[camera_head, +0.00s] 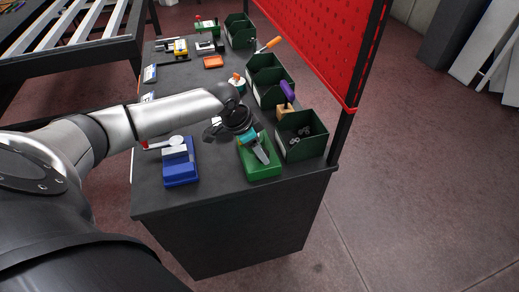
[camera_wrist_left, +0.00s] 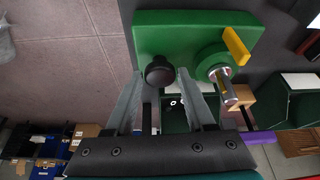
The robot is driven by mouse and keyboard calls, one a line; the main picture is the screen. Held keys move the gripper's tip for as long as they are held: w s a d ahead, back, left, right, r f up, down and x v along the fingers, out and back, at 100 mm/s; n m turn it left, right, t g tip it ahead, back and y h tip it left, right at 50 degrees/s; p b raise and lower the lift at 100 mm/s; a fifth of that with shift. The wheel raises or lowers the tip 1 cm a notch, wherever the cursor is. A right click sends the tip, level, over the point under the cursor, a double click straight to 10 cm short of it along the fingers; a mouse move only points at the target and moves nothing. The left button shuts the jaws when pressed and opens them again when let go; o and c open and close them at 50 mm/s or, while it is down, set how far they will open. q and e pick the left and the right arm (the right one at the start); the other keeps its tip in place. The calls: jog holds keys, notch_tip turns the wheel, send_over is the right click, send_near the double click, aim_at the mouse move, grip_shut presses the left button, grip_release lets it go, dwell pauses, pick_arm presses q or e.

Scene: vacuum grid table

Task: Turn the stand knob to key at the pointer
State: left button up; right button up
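The green stand (camera_head: 262,171) lies on the dark table near its front right corner. In the left wrist view the stand (camera_wrist_left: 185,34) fills the top. A round black knob (camera_wrist_left: 159,71) sits at its lower edge. A green round boss (camera_wrist_left: 213,61) beside it carries a yellow tab (camera_wrist_left: 236,46) and a metal rod (camera_wrist_left: 223,84). My left gripper (camera_head: 262,156) is over the stand, hiding the knob in the head view. Its fingers are apart on either side of the knob, with narrow gaps visible. I cannot tell how deep the knob lies between them. My right gripper is not in view.
A blue fixture (camera_head: 180,168) stands left of the stand. Dark green bins (camera_head: 306,148) line the right side below a red perforated panel (camera_head: 325,40). An orange part (camera_head: 213,62) and other small fixtures lie farther back. Bare tabletop is in front of the stand.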

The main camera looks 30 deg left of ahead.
pick_arm(q)
grip_shut()
dwell(0.4)
jog(key=shift+m+g+h, duration=0.3)
jog(key=shift+m, duration=0.8)
jog(key=shift+w+a+m+h, duration=0.1)
jog(key=shift+m+h, duration=0.2)
jog(key=shift+m, duration=0.5)
jog(key=m+g+b, duration=0.1)
jog(key=m, duration=0.2)
jog(key=m+g+b, duration=0.1)
jog(key=m+b, duration=0.1)
jog(key=shift+w+m+g+h, duration=0.2)
jog(key=shift+m+g+h, duration=0.1)
jog(key=shift+m+h, duration=0.1)
